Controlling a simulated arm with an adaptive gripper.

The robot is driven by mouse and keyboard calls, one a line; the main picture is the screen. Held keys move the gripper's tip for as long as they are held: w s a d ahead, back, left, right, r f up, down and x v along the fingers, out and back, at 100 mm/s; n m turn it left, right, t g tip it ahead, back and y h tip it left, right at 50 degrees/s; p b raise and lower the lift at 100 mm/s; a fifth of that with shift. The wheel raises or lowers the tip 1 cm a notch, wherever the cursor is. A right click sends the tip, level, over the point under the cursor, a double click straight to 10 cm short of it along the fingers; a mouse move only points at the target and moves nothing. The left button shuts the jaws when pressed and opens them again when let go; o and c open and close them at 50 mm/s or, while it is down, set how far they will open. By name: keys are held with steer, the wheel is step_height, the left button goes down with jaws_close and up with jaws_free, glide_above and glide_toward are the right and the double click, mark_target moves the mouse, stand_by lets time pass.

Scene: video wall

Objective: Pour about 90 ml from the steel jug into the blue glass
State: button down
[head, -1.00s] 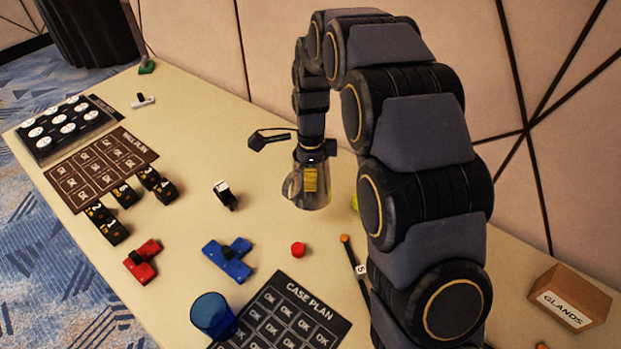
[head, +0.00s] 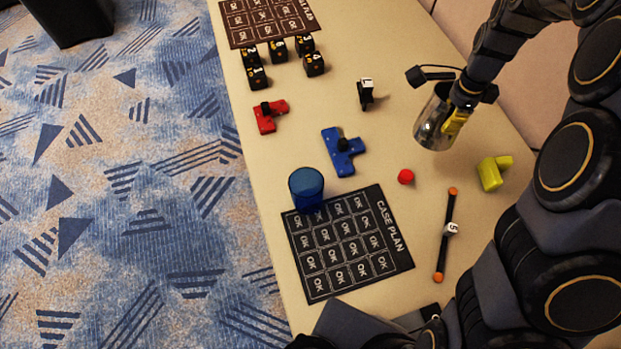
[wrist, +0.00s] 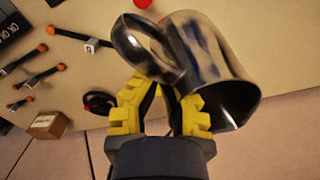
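The steel jug (head: 430,133) is shiny and appears upright at the right, beyond the red cap. In the wrist view the jug (wrist: 215,60) fills the upper right, its handle to the left and its mouth toward the lower right. My gripper (head: 455,122) comes down on it from above. Its yellow fingers (wrist: 174,88) look shut on the jug by the handle. Whether the jug's base touches the table cannot be told, and its contents are hidden. The blue glass (head: 306,188) stands upright at the case plan mat's far left corner; its contents cannot be made out.
The case plan mat (head: 349,266) lies in front. A yellow piece (head: 492,174) and a dark rod (head: 447,245) are at right. The wall borders the table's right side.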

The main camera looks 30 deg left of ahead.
mark_target(424, 130)
steer(key=n, duration=0.2)
steer(key=a+f+n, duration=0.1)
steer(key=n, duration=0.1)
steer(key=shift+s+a, duration=0.1)
steer(key=shift+s, duration=0.1)
steer(key=n, duration=0.2)
steer(key=a+f+n, duration=0.1)
steer(key=shift+s+n+t, duration=0.15)
steer(key=shift+n+t, duration=0.15)
steer(key=shift+n, duration=0.1)
steer(key=n, duration=0.2)
steer(key=a+f+n, duration=0.1)
steer(key=shift+s+f+n, duration=0.1)
steer(key=shift+s+n, duration=0.15)
steer(key=shift+n, duration=0.15)
steer(key=s+a+f+n, duration=0.1)
steer(key=a+f+n, duration=0.1)
steer(key=n, duration=0.7)
steer(key=s+a+f+n+g, duration=0.1)
steer(key=s+a+f+n, duration=0.1)
steer(key=n, duration=0.8)
steer(key=shift+s+a+f, duration=0.15)
steer(key=shift+a+f, duration=0.4)
steer(key=shift+a, duration=0.4)
steer(key=shift+a+r, duration=0.1)
